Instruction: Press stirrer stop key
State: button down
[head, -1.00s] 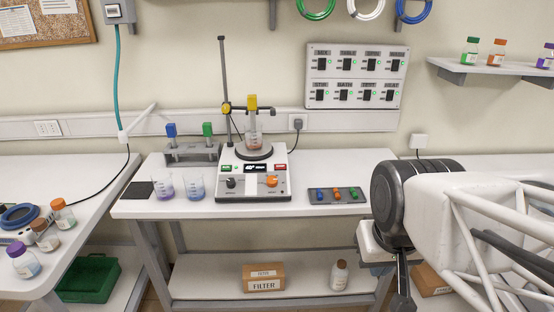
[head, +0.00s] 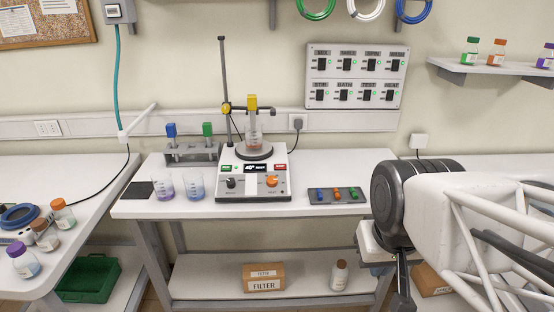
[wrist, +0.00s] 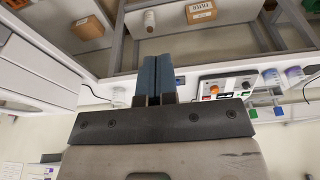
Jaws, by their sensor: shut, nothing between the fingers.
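The stirrer (head: 253,185) is a white box on the middle table with a dark round plate, a small display and two knobs. Its red key (head: 281,166) is at the upper right of the front panel, and its green key (head: 226,167) is at the upper left. The key lettering is too small to read. My gripper (head: 402,288) points down at the right, beyond the table's right end and well apart from the stirrer. In the wrist view its blue-grey fingers (wrist: 159,65) are shut and empty; the stirrer (wrist: 226,84) appears right of them.
A dark tray with coloured pieces (head: 337,195) lies between the stirrer and my arm. Two beakers (head: 193,186) and a rack (head: 190,155) stand left of the stirrer. A vertical rod (head: 224,80) rises behind it.

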dwell(0.3)
jog(key=w+a+r+m+t+y, duration=0.15)
jog(key=w+a+m+y, duration=0.35)
jog(key=w, duration=0.6)
jog(key=m+t+y, duration=0.2)
jog(key=m+t, duration=0.4)
jog(key=m, duration=0.6)
send_over(280, 166)
jog(key=s, duration=0.5)
jog(key=shift+w+f, duration=0.1)
jog(key=shift+f, duration=2.3)
jog(key=shift+f, duration=0.15)
jog(key=shift+w+f, duration=0.5)
jog(key=shift+f, duration=0.8)
jog(key=shift+w+f, duration=0.45)
jog(key=shift+f, duration=0.9)
jog(key=shift+w+f, duration=0.5)
jog(key=shift+f, duration=0.8)
